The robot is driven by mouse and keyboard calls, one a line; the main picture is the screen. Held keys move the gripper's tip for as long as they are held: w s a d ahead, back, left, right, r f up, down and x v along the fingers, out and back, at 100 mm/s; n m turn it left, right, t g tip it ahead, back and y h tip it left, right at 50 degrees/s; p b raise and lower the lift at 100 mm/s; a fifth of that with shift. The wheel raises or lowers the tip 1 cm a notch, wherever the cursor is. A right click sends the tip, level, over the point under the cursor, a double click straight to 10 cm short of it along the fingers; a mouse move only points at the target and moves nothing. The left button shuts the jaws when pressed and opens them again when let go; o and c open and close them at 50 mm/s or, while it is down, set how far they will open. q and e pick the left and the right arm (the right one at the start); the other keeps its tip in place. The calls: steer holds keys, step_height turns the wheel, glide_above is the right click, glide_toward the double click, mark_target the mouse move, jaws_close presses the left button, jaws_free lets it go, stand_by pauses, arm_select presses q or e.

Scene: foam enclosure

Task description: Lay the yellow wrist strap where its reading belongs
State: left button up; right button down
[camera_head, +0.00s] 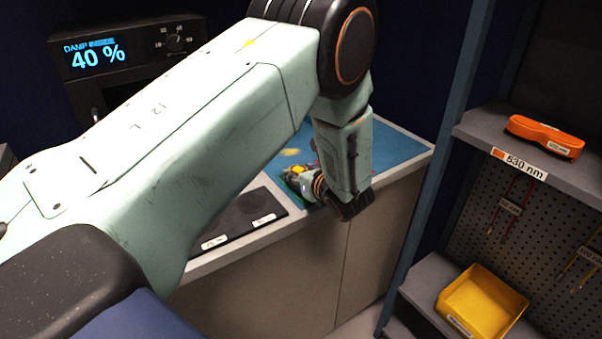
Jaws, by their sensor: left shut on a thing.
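My left arm crosses the view from the left and bends down over the blue mat (398,150) on the bench. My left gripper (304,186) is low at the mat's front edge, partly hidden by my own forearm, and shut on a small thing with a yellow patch. This looks like the yellow wrist strap (298,170), but its shape is unclear. Another small yellowish patch lies just behind it on the mat. A black meter (130,55) at the back left reads "DAMP 40 %". A dark panel (240,213) with small white labels, too small to read, lies left of the gripper. My right gripper is out of view.
A grey shelf unit stands at the right. Its upper shelf holds an orange case (545,135) above a "530 nm" label (519,165). A yellow bin (482,302) sits on the lower shelf. The right part of the blue mat looks clear.

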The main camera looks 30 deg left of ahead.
arm_select(q)
steer(key=shift+s+a+f, duration=0.1)
steer(key=shift+s+a, duration=0.05)
steer(key=shift+s, duration=0.2)
steer(key=o, duration=0.6)
steer(key=shift+b, duration=0.3)
steer(key=o, duration=0.4)
steer(key=shift+w+f, duration=0.1)
steer(key=shift+w, duration=0.15)
steer(key=shift+s, duration=0.1)
steer(key=shift+s, duration=0.1)
steer(key=shift+r, duration=0.25)
